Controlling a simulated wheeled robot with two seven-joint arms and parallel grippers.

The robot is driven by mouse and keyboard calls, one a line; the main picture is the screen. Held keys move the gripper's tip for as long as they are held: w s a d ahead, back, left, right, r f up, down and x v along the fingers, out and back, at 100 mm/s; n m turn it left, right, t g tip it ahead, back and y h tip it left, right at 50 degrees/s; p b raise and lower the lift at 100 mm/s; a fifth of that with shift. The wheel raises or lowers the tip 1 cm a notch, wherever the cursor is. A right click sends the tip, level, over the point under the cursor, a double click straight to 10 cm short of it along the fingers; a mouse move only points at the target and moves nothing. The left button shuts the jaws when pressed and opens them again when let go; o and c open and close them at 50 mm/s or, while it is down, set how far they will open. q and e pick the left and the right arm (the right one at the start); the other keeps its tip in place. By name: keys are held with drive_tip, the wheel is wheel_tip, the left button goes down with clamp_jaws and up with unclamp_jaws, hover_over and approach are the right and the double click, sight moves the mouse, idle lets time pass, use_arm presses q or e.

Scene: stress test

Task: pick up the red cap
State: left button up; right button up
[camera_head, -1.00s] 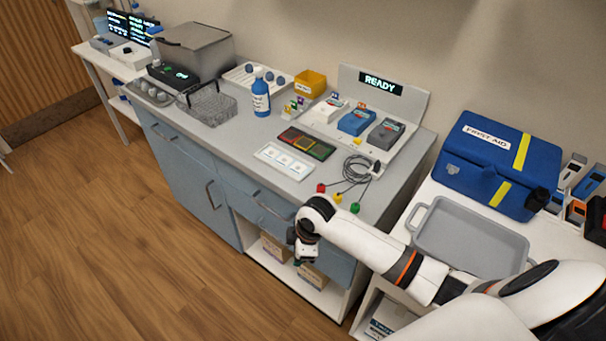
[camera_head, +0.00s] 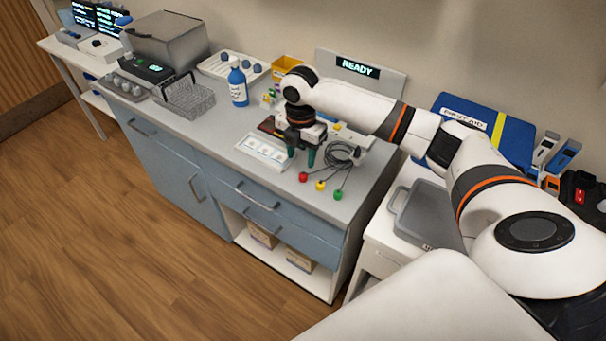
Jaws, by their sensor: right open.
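A small red cap (camera_head: 303,177) sits at the end of a grey cable (camera_head: 341,155) near the counter's front edge. A yellow cap (camera_head: 320,185) and a green cap (camera_head: 338,195) sit to its right on the other cable ends. My right gripper (camera_head: 302,158) is above the counter, just behind the red cap in the picture, with its fingers pointing down and apart. It is open and holds nothing. The red cap is in full view, clear of the fingers. My left gripper is not in view.
A white tray with square pads (camera_head: 264,151) lies just left of my right gripper. A blue bottle (camera_head: 238,87) and a wire basket (camera_head: 186,98) stand farther left.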

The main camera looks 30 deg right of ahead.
sight(304, 174)
drive_tip(key=f, duration=0.2)
drive_tip(key=f+p, duration=0.1)
drive_tip(key=f, duration=0.2)
drive_tip(key=shift+s+d+f, duration=0.15)
drive_tip(key=shift+s+f, duration=0.1)
drive_tip(key=shift+f, duration=0.5)
drive_tip(key=shift+c, duration=0.2)
drive_tip(key=c, duration=0.8)
